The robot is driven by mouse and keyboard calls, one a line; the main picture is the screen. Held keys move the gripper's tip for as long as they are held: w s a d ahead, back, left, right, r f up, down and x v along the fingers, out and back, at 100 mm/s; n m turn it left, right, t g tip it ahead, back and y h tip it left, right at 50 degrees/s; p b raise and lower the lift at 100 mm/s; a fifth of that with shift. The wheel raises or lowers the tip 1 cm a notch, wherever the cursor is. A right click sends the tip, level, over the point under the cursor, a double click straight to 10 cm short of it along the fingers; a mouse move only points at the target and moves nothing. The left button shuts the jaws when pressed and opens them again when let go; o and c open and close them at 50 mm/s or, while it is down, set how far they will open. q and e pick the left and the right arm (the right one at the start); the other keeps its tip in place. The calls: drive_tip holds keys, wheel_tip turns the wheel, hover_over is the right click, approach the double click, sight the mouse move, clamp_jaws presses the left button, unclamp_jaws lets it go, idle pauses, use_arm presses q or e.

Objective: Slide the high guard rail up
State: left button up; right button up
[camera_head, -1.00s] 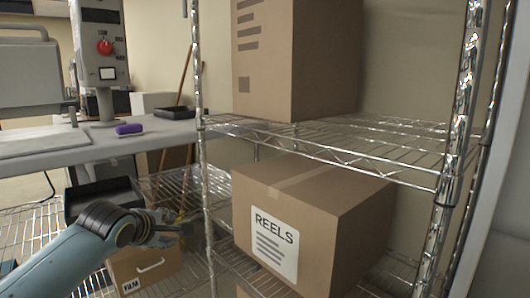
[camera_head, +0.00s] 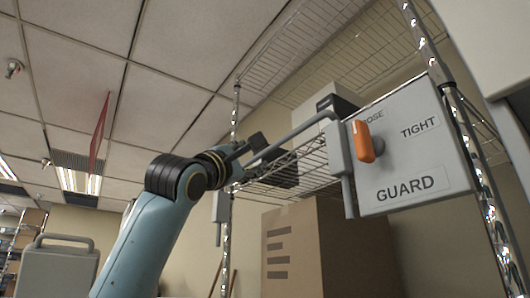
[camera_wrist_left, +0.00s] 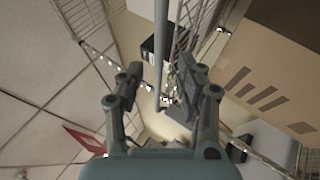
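The high guard rail (camera_head: 292,133) is a grey bar running from a bracket beside the guard panel (camera_head: 415,150) towards my left gripper (camera_head: 249,160). The panel reads GUARD and TIGHT, with another label partly hidden by an upright orange knob (camera_head: 362,142). My left gripper is at the rail's left part. In the left wrist view, the rail (camera_wrist_left: 161,45) runs down between the spread fingers of the gripper (camera_wrist_left: 158,85), with gaps on both sides. Whether it lies fully within their reach is unclear. My right gripper is out of view.
A wire shelf (camera_head: 310,165) stands behind the rail, with a large cardboard box (camera_head: 330,245) below and a white and black box (camera_head: 330,102) above. Chrome posts (camera_head: 226,250) flank it. A grey machine (camera_head: 55,270) is at lower left.

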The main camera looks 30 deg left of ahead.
sight(261, 155)
use_arm(q)
drive_tip(key=p+x, duration=0.2)
drive_tip(key=x, duration=0.5)
clamp_jaws()
idle(0.3)
